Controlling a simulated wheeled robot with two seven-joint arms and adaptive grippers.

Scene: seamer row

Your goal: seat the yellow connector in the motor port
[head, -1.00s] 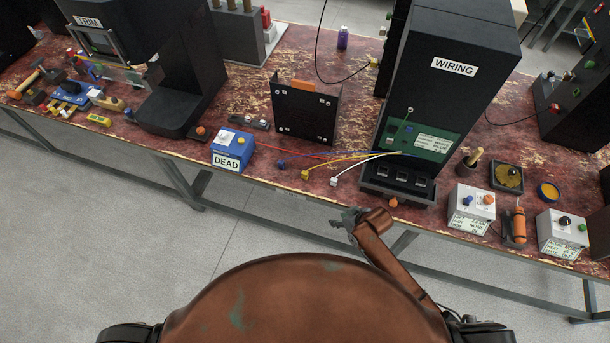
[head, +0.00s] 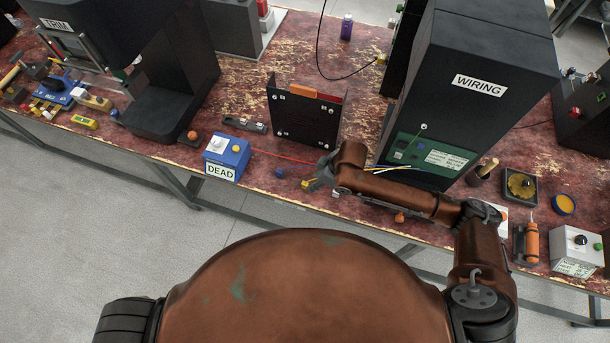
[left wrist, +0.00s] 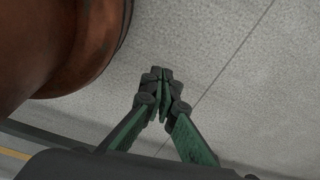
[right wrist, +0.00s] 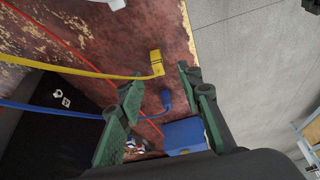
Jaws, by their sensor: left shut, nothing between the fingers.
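The yellow connector (head: 305,184), on a yellow wire, lies near the front edge of the bench. It also shows in the right wrist view (right wrist: 157,62), just beyond the fingertips. My right gripper (head: 318,177) is over the front of the bench beside the connector; in the right wrist view its fingers (right wrist: 160,78) are open and empty. The black WIRING station (head: 478,85) has a green board (head: 412,150). My right arm covers the area at its foot, and I cannot make out the motor port. My left gripper (left wrist: 163,75) is shut and empty above the floor.
A blue connector (head: 279,172) lies close by, left of the yellow one. A blue DEAD box (head: 227,158) stands further left. A red wire (head: 280,157) crosses the bench. A black plate fixture (head: 305,118) stands behind. A white connector (right wrist: 115,4) is at the right wrist view's top edge.

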